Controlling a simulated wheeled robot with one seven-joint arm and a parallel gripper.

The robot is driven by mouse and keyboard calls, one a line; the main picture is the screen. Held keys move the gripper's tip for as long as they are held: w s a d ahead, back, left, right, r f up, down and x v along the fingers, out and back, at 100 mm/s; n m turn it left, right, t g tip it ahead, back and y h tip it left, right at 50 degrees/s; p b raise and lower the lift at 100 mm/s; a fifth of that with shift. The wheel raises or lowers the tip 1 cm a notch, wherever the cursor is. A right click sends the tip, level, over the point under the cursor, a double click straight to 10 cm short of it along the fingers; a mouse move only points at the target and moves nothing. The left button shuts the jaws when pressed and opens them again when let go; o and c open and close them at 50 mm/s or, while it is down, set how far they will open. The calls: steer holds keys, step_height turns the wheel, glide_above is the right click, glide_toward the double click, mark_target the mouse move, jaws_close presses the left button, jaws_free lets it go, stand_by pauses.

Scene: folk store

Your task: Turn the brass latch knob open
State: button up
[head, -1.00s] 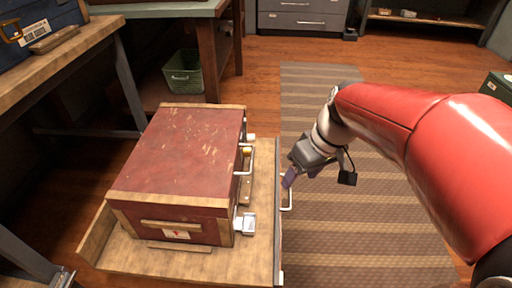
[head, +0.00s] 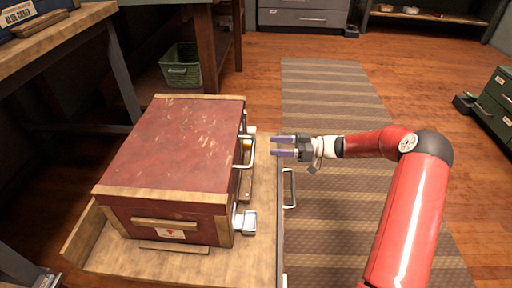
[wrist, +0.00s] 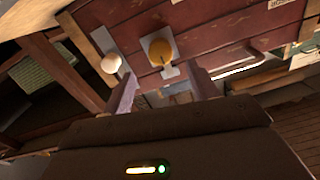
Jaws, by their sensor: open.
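The brass latch knob (wrist: 160,50) shows in the wrist view as a round golden knob on a pale plate on the red chest's front. In the head view a small bit of the brass knob (head: 247,144) shows at the chest's right side, mostly hidden. The red wooden chest (head: 175,145) sits on a wooden surface. My gripper (head: 276,146) is open and empty, its two purple fingers pointing left toward the chest near the knob. In the wrist view the knob lies beyond and between the open fingers (wrist: 164,92), apart from them.
A metal handle (head: 249,152) is on the chest's side, close to the knob. A white fitting (wrist: 112,62) sits beside the knob in the wrist view. The wooden bench top (head: 262,215) has a handle on its side. A green basket (head: 181,70) stands behind.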

mark_target(248, 144)
steer(key=a, duration=0.7)
steer(key=shift+a, duration=0.3)
steer(key=shift+w, duration=0.1)
steer(key=c, duration=1)
steer(key=shift+m, duration=0.4)
steer(key=m+p, duration=0.1)
steer(key=m, duration=1.6)
steer(key=shift+r+p, duration=0.1)
steer(key=shift+p, duration=0.3)
steer(key=shift+m, duration=0.3)
